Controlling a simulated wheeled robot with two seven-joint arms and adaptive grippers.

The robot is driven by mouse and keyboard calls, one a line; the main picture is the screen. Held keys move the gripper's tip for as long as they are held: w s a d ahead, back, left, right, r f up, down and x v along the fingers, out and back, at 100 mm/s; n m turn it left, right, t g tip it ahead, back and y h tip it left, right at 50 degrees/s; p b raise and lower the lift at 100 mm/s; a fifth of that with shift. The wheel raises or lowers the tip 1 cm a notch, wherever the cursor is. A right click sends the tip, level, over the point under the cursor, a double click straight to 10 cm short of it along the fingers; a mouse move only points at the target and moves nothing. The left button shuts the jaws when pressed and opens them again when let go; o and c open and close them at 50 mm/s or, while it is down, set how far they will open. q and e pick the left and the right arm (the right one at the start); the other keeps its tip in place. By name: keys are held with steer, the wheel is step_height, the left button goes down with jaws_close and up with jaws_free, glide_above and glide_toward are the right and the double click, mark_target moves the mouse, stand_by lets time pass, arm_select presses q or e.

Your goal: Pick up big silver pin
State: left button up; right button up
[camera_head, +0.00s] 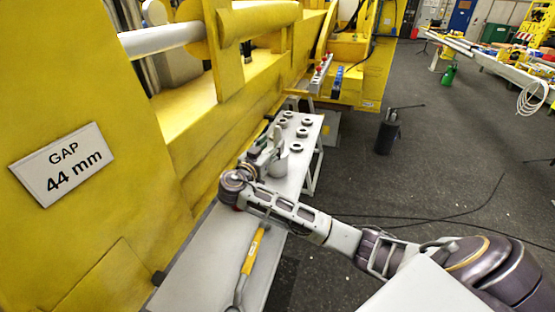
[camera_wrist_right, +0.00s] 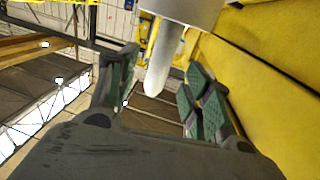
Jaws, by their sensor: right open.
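The big silver pin (camera_wrist_right: 165,58) shows in the right wrist view as a wide cylinder at the top with a narrower rounded end pointing down. That end lies in the gap between the fingers of my right gripper (camera_wrist_right: 160,92). The fingers have green pads and are apart. I see no clear contact with the pin. In the head view my right gripper (camera_head: 264,146) is low over the grey table, and a grey part of the pin (camera_head: 281,161) seems to show beside it, partly hidden by my wrist. My left gripper is not in view.
The narrow grey table (camera_head: 187,283) runs along the yellow boom wall (camera_head: 180,160). Several dark rings (camera_head: 302,132) stand at its far end. A black cylinder (camera_head: 387,135) stands on the floor to the right.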

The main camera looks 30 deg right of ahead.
mark_target(276, 139)
steer(key=shift+d, duration=0.1)
stand_by(0.3)
steer(key=shift+w+d+r+p, duration=0.2)
steer(key=shift+w+d+p, duration=0.25)
steer(key=shift+d, duration=0.15)
steer(key=shift+w+d+r+p, duration=0.2)
steer(key=shift+w+d+p, duration=0.1)
steer(key=shift+d+p, duration=0.2)
steer(key=shift+p+x, duration=0.3)
steer(key=shift+x, duration=0.95)
steer(key=shift+f, duration=0.15)
steer(key=shift+c, duration=0.3)
jaws_close()
